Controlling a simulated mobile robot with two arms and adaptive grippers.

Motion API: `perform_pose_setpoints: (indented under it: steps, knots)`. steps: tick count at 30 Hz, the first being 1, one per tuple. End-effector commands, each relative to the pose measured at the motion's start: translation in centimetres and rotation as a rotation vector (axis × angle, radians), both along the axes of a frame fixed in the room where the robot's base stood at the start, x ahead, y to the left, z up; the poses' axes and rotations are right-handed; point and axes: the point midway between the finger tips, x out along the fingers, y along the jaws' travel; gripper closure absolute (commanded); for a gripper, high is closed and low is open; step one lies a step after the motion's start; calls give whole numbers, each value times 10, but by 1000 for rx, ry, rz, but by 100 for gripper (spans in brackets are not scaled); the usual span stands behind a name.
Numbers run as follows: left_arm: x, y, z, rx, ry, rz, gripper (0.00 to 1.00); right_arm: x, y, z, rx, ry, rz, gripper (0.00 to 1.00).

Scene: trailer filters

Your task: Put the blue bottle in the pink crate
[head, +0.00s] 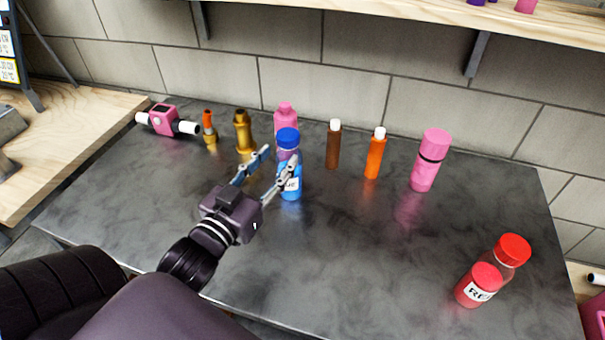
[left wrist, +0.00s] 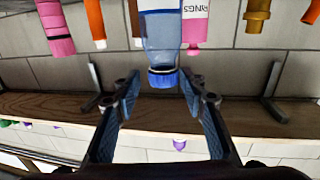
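The blue bottle (head: 290,178), with a dark blue cap and white label, stands upright near the middle of the dark table. My left gripper (head: 278,158) is open at the bottle; its right finger crosses in front of the bottle and its left finger is to the left. In the left wrist view, which is upside down, the blue bottle (left wrist: 170,40) shows between the open fingers (left wrist: 160,92); I cannot tell whether they touch it. A pink object (head: 595,318), cut off at the lower right edge, may be the pink crate. My right gripper is out of view.
A pink bottle (head: 286,117) stands close behind the blue one. Brown (head: 333,147), orange (head: 374,157) and pink (head: 428,163) bottles stand to the right, with brass (head: 243,133) and orange-topped (head: 209,130) items left. Red containers (head: 480,286) are front right. The table's (head: 370,255) front middle is clear.

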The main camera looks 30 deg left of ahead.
Motion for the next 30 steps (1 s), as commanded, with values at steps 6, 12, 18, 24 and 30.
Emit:
perform_pose_setpoints:
  steps: [6,12,18,24,30]
  knots:
    - [20,3,3,-1,-4,2,61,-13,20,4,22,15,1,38]
    - [47,4,2,-1,-4,2,61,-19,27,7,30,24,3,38]
    - [59,5,1,-1,-2,1,61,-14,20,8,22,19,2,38]
    - [77,7,2,0,-4,1,61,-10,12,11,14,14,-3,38]
    - [105,9,2,-1,-2,2,61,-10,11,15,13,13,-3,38]
